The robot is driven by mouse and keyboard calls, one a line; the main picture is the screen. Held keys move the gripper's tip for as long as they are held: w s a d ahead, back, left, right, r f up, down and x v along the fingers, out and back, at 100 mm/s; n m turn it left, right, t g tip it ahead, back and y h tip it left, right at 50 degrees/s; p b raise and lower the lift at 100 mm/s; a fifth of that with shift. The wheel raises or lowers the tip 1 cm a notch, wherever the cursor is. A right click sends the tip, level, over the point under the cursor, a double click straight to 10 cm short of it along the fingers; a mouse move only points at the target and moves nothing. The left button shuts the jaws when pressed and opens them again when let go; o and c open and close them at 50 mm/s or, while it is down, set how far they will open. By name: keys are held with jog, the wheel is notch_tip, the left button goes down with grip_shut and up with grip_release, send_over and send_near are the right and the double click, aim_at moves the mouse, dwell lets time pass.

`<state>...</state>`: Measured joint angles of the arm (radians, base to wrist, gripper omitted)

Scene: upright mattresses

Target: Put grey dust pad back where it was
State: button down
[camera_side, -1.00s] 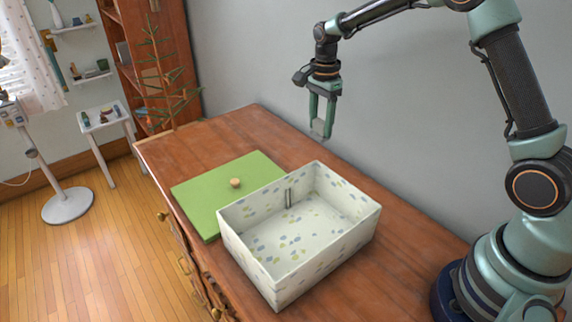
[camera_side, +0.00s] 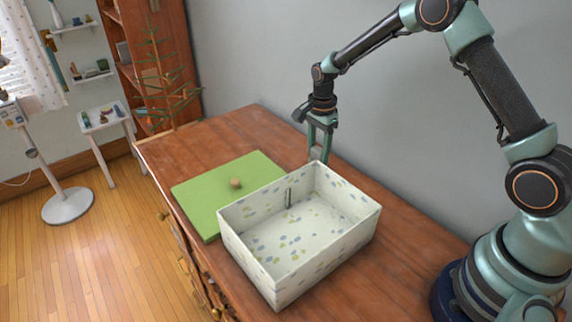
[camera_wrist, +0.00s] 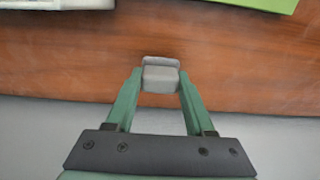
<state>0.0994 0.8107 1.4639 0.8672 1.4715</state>
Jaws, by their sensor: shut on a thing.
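My gripper (camera_side: 318,155) points down low over the dresser top, just behind the far corner of the patterned box. It is shut on the grey dust pad (camera_wrist: 160,80), a small block between the two green fingertips in the wrist view. The pad also shows between the fingers in the side view (camera_side: 316,153). A lighter grey face or piece lies against its far edge in the wrist view; I cannot tell whether it is part of the pad. Whether the pad touches the wood is not clear, as the box corner hides its lower end.
The grey wall is close behind. The dresser's far left is clear.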

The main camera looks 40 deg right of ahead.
jog(key=shift+f, duration=0.85)
dwell(0.4)
jog(key=shift+c, duration=0.9)
grip_release()
notch_tip(320, 180, up, 11)
jog(key=shift+r, duration=0.15)
jog(key=s+a+r+n+t, duration=0.2)
jog(key=s+a+r+n, duration=0.1)
jog(key=s+r+n, duration=0.65)
jog(key=s+a+r+n+t, duration=0.2)
jog(key=s+n+t, duration=0.1)
jog(key=s+n, duration=0.5)
jog(key=s, duration=0.2)
jog(key=shift+s+r+t, duration=0.25)
jog(key=shift+s+t, duration=0.05)
jog(key=shift+s, duration=0.05)
